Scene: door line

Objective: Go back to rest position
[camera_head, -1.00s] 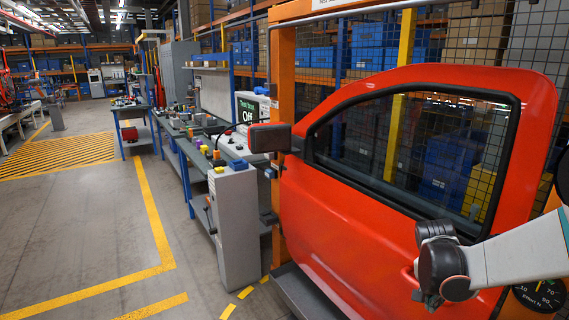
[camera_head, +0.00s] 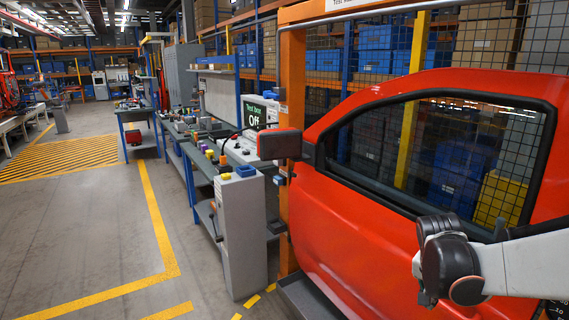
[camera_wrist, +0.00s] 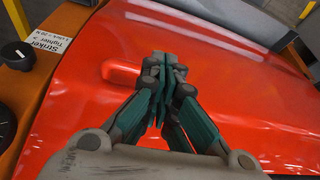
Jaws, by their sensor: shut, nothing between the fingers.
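My gripper (camera_wrist: 165,72) shows in the wrist view with its grey and green fingers together and nothing between them. It points over the red car door (camera_wrist: 230,80), near the raised red door handle (camera_wrist: 121,73). I cannot tell exactly how far the fingertips are from the door skin. In the head view the red door (camera_head: 350,230) stands on the right in an orange frame, with its dark window and side mirror (camera_head: 280,145). My pale arm with dark joints crosses the door's lower right. The fingers are not visible in the head view.
A grey pedestal (camera_head: 241,235) with coloured buttons stands left of the door. Behind it are a workbench and a test box (camera_head: 261,112) reading "Off". A black knob (camera_wrist: 17,55) and a striker label (camera_wrist: 38,47) sit at the wrist view's left. Open floor (camera_head: 90,225) lies left.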

